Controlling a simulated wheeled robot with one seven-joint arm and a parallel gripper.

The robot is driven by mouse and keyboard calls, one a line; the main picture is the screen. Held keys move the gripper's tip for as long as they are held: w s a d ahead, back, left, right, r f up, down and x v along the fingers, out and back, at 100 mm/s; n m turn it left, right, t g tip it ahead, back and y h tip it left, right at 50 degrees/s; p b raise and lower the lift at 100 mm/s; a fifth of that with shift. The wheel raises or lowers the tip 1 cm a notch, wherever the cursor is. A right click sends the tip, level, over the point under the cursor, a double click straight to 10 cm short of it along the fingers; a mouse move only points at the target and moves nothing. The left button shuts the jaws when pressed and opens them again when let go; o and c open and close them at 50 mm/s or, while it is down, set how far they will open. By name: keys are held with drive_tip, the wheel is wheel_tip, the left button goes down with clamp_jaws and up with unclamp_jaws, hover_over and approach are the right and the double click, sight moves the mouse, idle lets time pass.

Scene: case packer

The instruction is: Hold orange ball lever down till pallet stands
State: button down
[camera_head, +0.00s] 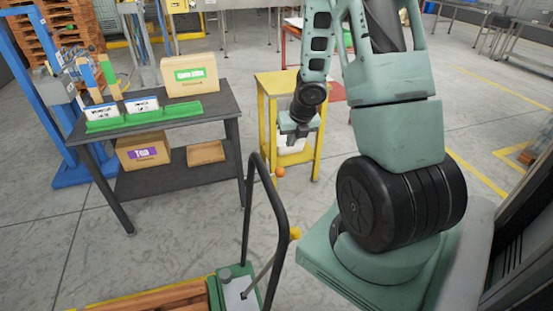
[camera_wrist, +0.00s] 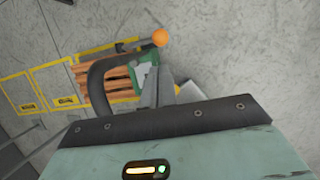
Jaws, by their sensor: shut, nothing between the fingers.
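An orange-yellow ball (camera_head: 295,233) tips a thin grey lever that slants up from the green base (camera_head: 222,274) beside the black loop handle (camera_head: 281,215). The wooden pallet (camera_head: 170,298) lies low at the bottom edge, partly cut off. In the wrist view an orange ball (camera_wrist: 160,37) shows beyond my fingers, by the black handle (camera_wrist: 96,82). My gripper (camera_head: 292,134) is shut and empty, above and apart from the balls.
A dark table (camera_head: 215,108) at the left holds boxes and a green tray. A yellow stand (camera_head: 268,88) is behind my gripper. A blue frame (camera_head: 30,75) and stacked pallets (camera_head: 62,28) stand at the far left. Grey floor between table and handle is clear.

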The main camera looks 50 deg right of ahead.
sight(281, 170)
drive_tip(key=shift+f, duration=0.1)
drive_tip(key=b+x, duration=0.3)
drive_tip(key=x, duration=1.1)
drive_tip(key=shift+w, duration=0.1)
